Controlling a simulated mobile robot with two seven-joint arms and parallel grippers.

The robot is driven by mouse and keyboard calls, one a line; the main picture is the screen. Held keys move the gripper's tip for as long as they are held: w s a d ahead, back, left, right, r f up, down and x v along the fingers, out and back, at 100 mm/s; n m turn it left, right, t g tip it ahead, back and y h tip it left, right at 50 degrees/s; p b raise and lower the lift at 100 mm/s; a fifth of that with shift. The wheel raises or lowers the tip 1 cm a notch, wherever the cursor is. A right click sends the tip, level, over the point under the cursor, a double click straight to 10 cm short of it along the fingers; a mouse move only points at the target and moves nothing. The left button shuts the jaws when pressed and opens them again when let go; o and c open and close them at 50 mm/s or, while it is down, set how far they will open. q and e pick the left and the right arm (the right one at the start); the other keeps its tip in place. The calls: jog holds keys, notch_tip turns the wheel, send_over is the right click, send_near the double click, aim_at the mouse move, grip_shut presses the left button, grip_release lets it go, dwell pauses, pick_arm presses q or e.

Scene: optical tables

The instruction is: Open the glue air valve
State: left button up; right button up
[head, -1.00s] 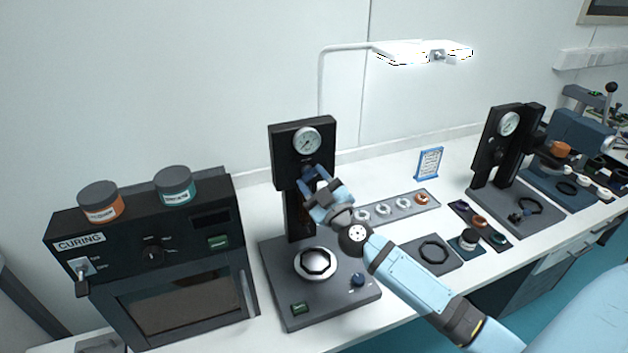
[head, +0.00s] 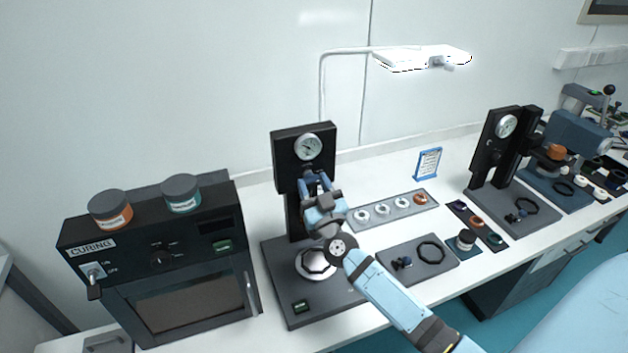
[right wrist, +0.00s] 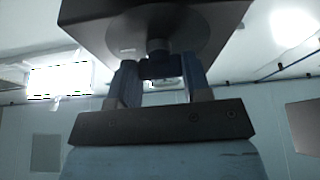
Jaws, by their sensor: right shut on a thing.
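The glue station is a black column with a round white gauge (head: 308,147) on its head and a dark base plate (head: 292,282) below. The small dark valve knob (right wrist: 158,66) sits on the column head under the gauge. In the head view my fingers mostly hide it. My right gripper (head: 313,184) is at the column head and shut on this knob; its two fingers (right wrist: 160,76) stand on either side of it in the right wrist view. The gauge needle is too small to read surely. My left gripper is in neither view.
A silver round dish (head: 314,265) sits on the base plate, partly behind my gripper. The curing oven (head: 170,262) stands at left with two jars on top. A tray of small rings (head: 385,209) and a ring plate (head: 448,262) lie at right. A lamp hangs above.

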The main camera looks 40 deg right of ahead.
jog(key=shift+m+h, duration=0.4)
jog(key=shift+m, duration=0.3)
jog(key=o, duration=0.9)
jog(key=b+v, duration=0.3)
jog(key=v, duration=1)
jog(key=shift+s+a+f, duration=0.1)
jog(key=shift+s+a, duration=0.05)
jog(key=shift+s, duration=0.25)
